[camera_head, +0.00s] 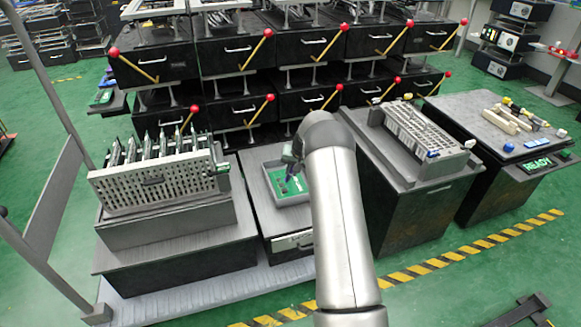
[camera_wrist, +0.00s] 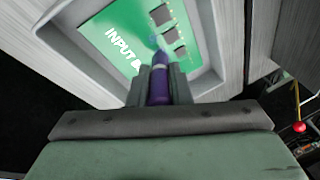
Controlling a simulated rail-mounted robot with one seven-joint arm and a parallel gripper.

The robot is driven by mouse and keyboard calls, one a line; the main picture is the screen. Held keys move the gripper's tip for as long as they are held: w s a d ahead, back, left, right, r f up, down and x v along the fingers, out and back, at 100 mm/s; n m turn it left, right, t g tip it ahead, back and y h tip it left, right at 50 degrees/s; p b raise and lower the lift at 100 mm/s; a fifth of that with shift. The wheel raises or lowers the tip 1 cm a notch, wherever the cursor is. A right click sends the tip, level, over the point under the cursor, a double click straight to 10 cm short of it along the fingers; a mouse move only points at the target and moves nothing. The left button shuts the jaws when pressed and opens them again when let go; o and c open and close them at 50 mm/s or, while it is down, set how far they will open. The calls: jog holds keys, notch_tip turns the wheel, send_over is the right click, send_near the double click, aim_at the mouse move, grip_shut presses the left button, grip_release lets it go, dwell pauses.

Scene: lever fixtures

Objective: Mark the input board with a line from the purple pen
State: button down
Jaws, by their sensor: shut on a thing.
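The input board (camera_head: 283,180) is a green circuit board lying in a grey tray (camera_head: 302,199) on the middle cabinet. In the wrist view the board (camera_wrist: 120,35) shows white lettering reading INPUT and several dark chips. My gripper (camera_wrist: 160,88) is shut on the purple pen (camera_wrist: 159,85). I cannot tell whether the tip touches the board. In the head view my gripper (camera_head: 292,160) is over the tray, partly hidden by my arm. I see no clear line on the board.
A perforated rack with upright boards (camera_head: 158,185) stands left of the tray. A slotted rack (camera_head: 425,130) stands on the right cabinet. Black drawers with red-knobbed levers (camera_head: 270,100) stand behind. The tray's raised rim surrounds the board.

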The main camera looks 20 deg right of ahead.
jog(key=shift+s+a, duration=0.15)
jog(key=shift+s, duration=0.95)
jog(key=shift+s+a, duration=0.1)
jog(key=shift+s, duration=1)
jog(key=shift+r, duration=0.1)
jog(key=shift+r+p, duration=1.5)
jog(key=shift+r, duration=1.45)
jog(key=shift+r+p, duration=0.8)
jog(key=shift+r, duration=0.7)
